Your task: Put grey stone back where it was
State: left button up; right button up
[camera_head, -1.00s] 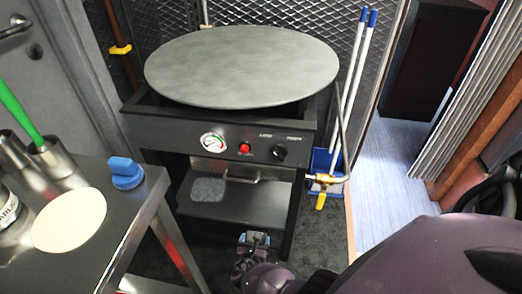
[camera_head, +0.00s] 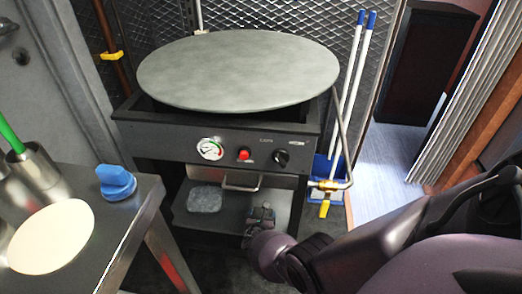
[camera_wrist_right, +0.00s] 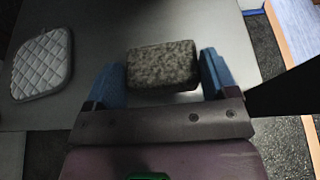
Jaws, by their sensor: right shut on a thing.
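The grey stone (camera_wrist_right: 162,66) is a speckled, rough block between the blue fingers of my right gripper (camera_wrist_right: 163,82) in the right wrist view. The fingers are shut on its two sides. Below and beyond it is the grey lower shelf (camera_wrist_right: 205,22) of the griddle stand; I cannot tell whether the stone touches it. In the head view my right gripper (camera_head: 261,216) is at the front right of that shelf (camera_head: 230,217), below the drawer handle. The stone is not clearly visible there. My left gripper is out of view.
A grey quilted pad (camera_wrist_right: 42,65) lies on the shelf's left part, also in the head view (camera_head: 205,199). The round griddle plate (camera_head: 238,70) and drawer handle (camera_head: 241,185) are above. A steel table (camera_head: 130,210) stands left, a gas pipe (camera_head: 340,130) right.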

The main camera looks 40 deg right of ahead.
jog(key=shift+w+d, duration=0.3)
jog(key=shift+d, duration=0.05)
jog(key=shift+w+d, duration=0.2)
jog(key=shift+d, duration=0.1)
jog(key=shift+b+x, duration=0.55)
jog(key=shift+x, duration=0.4)
jog(key=f, duration=0.1)
jog(key=f+b, duration=0.1)
jog(key=shift+s+f+b, duration=0.25)
jog(key=shift+f+b, duration=0.05)
jog(key=shift+f, duration=0.1)
jog(key=shift+w, duration=0.15)
jog(key=shift+c, duration=0.4)
jog(key=shift+w+r, duration=0.15)
jog(key=shift+r, duration=0.2)
jog(key=shift+f, duration=0.3)
jog(key=o, duration=1)
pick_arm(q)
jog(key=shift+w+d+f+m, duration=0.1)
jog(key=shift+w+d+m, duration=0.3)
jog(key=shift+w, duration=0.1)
pick_arm(e)
jog(key=shift+r, duration=0.1)
